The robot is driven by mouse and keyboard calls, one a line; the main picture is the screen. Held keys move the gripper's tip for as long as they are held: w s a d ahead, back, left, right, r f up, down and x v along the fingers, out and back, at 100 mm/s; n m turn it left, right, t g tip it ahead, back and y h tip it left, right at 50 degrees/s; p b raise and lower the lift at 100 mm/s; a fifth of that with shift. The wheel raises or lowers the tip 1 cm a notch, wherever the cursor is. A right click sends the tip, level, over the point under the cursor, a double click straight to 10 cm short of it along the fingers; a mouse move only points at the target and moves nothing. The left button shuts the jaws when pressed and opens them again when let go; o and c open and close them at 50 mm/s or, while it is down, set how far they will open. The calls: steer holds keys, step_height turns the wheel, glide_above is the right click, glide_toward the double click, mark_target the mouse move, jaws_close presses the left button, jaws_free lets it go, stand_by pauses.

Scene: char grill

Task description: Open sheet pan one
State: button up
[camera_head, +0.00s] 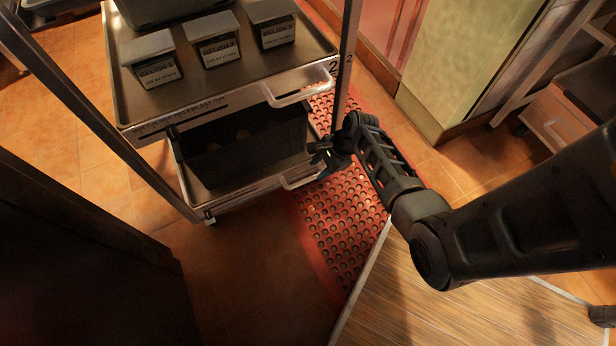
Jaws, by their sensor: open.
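A metal rack holds two pull-out sheet pans. The upper pan (318,50) has a front handle (300,94) and a "2" marked near its right corner. The lower pan (262,186) has a similar handle (300,181); I cannot read a number on it. Both pans sit within the rack's posts; how far either is slid out is unclear. My gripper (322,158) is open beside the lower pan's right front corner, just above and right of its handle. It appears empty; contact with the pan cannot be told.
Several relish boxes (217,50) stand on the upper pan, and a dark bin (240,145) sits on the lower one. A rack post (346,55) rises close behind my gripper. A red perforated mat (340,215) and tiled floor (245,265) lie open in front.

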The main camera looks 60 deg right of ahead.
mark_target(309, 179)
steer(key=b+x, duration=0.2)
steer(key=x, duration=0.4)
steer(key=shift+f+b, duration=0.15)
steer(key=shift+b, duration=0.2)
jaws_close()
stand_by(0.3)
